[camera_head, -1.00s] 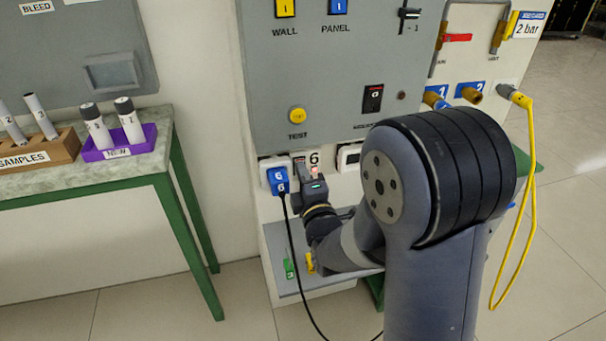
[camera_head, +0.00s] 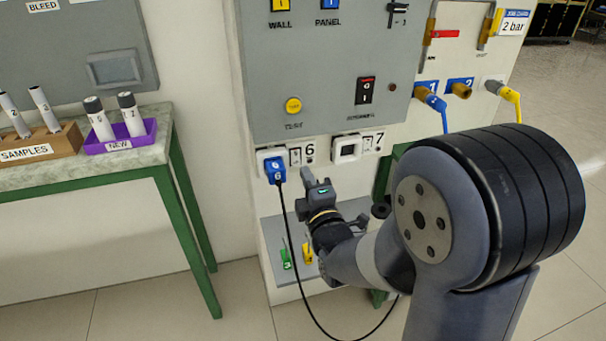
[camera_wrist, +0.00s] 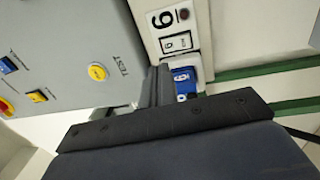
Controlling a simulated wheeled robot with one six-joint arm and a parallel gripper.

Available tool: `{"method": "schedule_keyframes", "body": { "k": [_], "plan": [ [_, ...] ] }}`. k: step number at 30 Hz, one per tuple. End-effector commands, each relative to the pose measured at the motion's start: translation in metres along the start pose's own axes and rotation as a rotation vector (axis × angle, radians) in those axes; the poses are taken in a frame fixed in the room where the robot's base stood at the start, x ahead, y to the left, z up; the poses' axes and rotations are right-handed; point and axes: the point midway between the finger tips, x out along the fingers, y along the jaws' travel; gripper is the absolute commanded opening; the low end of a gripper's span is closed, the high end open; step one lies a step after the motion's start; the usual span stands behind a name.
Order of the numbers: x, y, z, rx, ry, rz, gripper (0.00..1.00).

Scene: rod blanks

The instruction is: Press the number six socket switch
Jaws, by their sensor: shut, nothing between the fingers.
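The number six socket (camera_head: 262,155) is on the white strip below the grey panel, with a blue plug (camera_head: 275,170) marked 6 in it. Its switch (camera_head: 295,157) is a small white rocker right of the plug, beside the 6 label (camera_head: 310,149). In the wrist view the switch (camera_wrist: 177,43) shows clearly, with the blue plug (camera_wrist: 183,76) partly behind my fingers. My gripper (camera_head: 307,178) is shut and empty, just below and in front of the switch, apart from it as far as I can see. Its fingers show in the wrist view (camera_wrist: 158,75).
Socket 7 (camera_head: 347,149) is to the right. A yellow TEST button (camera_head: 293,105) and a black rocker (camera_head: 365,90) are above. The plug's black cable (camera_head: 290,235) hangs to the floor. A green-legged table (camera_head: 185,225) stands left. A low shelf with green and yellow tags is below.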

Motion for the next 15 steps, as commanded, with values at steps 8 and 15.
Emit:
{"method": "schedule_keyframes", "body": {
  "k": [8, 15],
  "plan": [
    [-0.045, 0.012, 0.000, 0.000, 0.001, 0.002, 0.00],
    [-0.066, 0.017, 0.000, 0.000, 0.001, 0.002, 0.00]
  ]
}}
